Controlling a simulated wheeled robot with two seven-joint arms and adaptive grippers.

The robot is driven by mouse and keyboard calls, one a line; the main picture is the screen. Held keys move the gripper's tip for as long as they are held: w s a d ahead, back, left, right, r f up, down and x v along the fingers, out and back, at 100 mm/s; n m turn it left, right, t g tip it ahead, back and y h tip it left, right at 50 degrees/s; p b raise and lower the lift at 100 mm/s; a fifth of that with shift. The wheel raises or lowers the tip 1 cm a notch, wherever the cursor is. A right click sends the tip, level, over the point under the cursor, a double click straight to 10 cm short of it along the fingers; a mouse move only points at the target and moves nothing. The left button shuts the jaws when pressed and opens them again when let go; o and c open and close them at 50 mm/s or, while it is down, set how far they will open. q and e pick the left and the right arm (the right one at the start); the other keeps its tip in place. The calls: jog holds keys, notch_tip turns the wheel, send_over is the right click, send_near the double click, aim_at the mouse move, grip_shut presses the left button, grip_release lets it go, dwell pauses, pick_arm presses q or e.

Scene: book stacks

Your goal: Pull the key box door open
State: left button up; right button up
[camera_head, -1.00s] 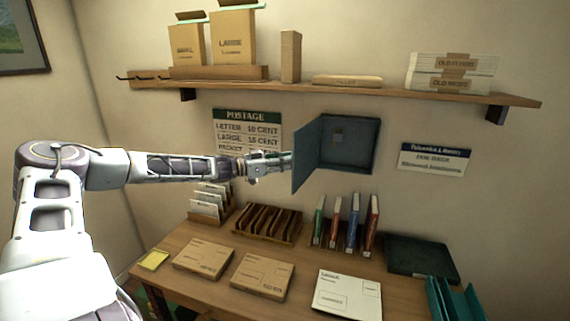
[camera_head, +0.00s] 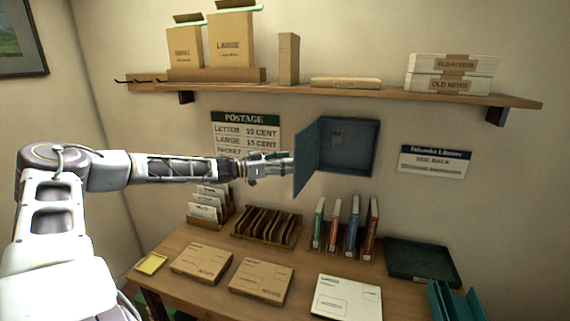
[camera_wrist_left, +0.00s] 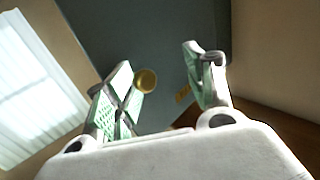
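The key box (camera_head: 362,148) is a dark blue-grey box on the wall below the shelf. Its door (camera_head: 306,160) stands swung out to the left, and the inside of the box shows. My left gripper (camera_head: 285,165) is at the door's outer left side. In the left wrist view, the fingers of this gripper (camera_wrist_left: 162,82) are apart in front of the dark door face (camera_wrist_left: 150,35). A round brass knob (camera_wrist_left: 146,80) shows between them, closer to the left finger; I cannot tell if they touch. My right gripper is not in view.
A wooden shelf (camera_head: 330,91) with boxes runs above the key box. Below is a desk (camera_head: 205,237) with parcels, a wooden rack (camera_head: 267,227), upright books (camera_head: 352,226) and a dark tray (camera_head: 420,260). A postage sign (camera_head: 245,130) hangs behind my left gripper.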

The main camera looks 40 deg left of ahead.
pick_arm(q)
jog(key=shift+s+a+r, duration=0.2)
jog(key=shift+s+a, duration=0.3)
dwell(0.7)
jog(key=shift+s+a+f, duration=0.1)
jog(key=shift+s+a, duration=0.05)
jog(key=shift+s, duration=0.3)
jog(key=shift+s+a+f, duration=0.1)
jog(key=shift+s+a, duration=0.05)
jog(key=v, duration=0.9)
jog(key=shift+s, duration=0.2)
dwell(0.6)
jog(key=shift+f, duration=0.15)
dwell(0.4)
